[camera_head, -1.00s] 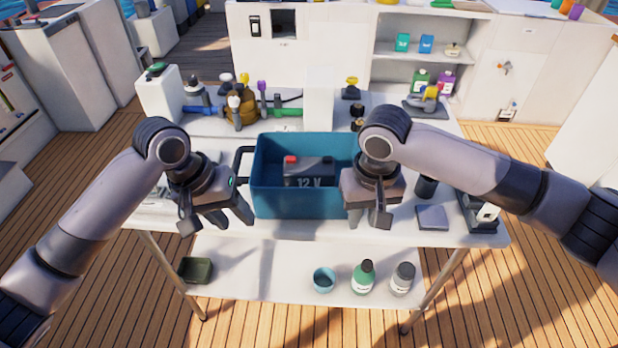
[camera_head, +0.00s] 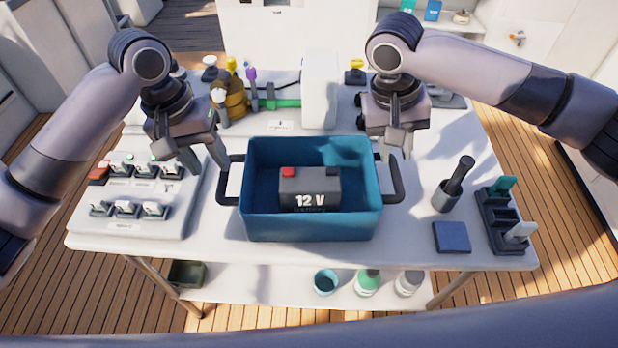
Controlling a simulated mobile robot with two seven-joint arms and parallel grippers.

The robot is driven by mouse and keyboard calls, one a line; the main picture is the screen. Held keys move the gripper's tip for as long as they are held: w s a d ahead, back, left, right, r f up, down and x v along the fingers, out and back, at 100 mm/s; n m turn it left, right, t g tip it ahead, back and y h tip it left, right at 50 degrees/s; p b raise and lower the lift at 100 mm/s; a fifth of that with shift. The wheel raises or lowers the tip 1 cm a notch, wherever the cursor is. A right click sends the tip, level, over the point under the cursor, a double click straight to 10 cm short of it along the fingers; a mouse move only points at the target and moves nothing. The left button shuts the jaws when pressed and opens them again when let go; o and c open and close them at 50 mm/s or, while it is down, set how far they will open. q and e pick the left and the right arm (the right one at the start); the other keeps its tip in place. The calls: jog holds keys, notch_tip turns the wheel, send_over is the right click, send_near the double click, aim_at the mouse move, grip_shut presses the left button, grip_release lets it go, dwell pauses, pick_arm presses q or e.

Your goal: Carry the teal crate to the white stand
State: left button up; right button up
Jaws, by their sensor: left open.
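The teal crate (camera_head: 310,228) sits upright on the white table, with a dark handle on its left (camera_head: 228,180) and right (camera_head: 397,180) ends. A dark 12 V battery (camera_head: 309,188) with a red terminal lies inside it. My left gripper (camera_head: 198,165) is open and empty, just above and behind the left handle. My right gripper (camera_head: 396,158) looks open, with its fingers seen nearly edge-on, above and behind the right handle. Neither gripper holds the crate. I cannot identify a white stand for certain.
A white upright block (camera_head: 319,90) stands behind the crate. A switch panel (camera_head: 130,205) lies on the left. Bottles stand on the lower shelf.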

aim_at(221, 181)
pick_arm(q)
jog(key=shift+s, duration=0.15)
pick_arm(e)
jog(key=shift+s, duration=0.15)
pick_arm(q)
jog(key=shift+d+f, duration=0.25)
jog(key=shift+f, duration=0.9)
jog(key=shift+d+f, duration=0.2)
jog(key=shift+f, duration=1)
jog(key=shift+d+f, duration=0.25)
jog(key=shift+f, duration=0.9)
pick_arm(e)
jog(key=shift+x, duration=3.6)
pick_arm(q)
jog(key=c, duration=0.5)
pick_arm(e)
grip_shut()
pick_arm(q)
grip_shut()
jog(key=shift+r, duration=0.1)
pick_arm(e)
jog(key=shift+r, duration=0.1)
